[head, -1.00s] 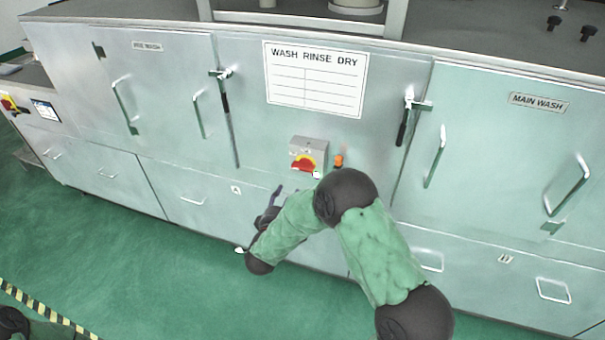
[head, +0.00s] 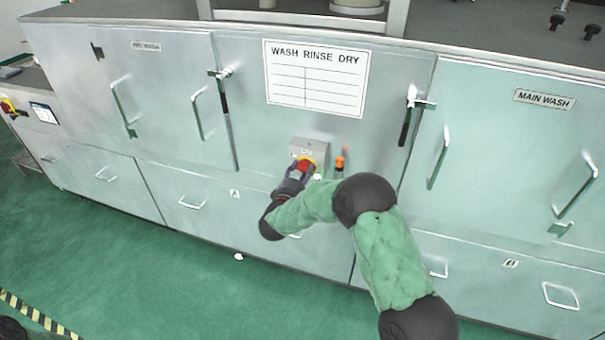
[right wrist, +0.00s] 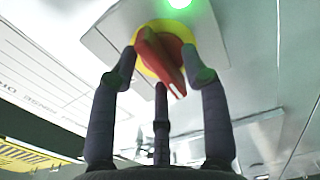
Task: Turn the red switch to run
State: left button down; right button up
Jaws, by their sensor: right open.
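The red switch (head: 306,164) has a red handle on a yellow disc, on a grey box on the front of the steel washing machine. My right gripper (head: 297,171) is at the switch and hides part of it. In the right wrist view, the red handle (right wrist: 158,58) lies between the spread fingers of my right gripper (right wrist: 160,72). The fingers are open, and I cannot tell whether any touches the handle. The handle looks slanted there; its position marks are not readable. My left gripper is not in view.
An orange lamp (head: 340,164) sits just right of the switch box (head: 310,147). A lit green lamp (right wrist: 180,3) shows beside the switch in the right wrist view. Door handles (head: 438,158) stick out on both sides.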

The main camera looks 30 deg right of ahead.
jog(key=shift+w+d, duration=0.1)
jog(key=shift+d, duration=0.1)
grip_shut()
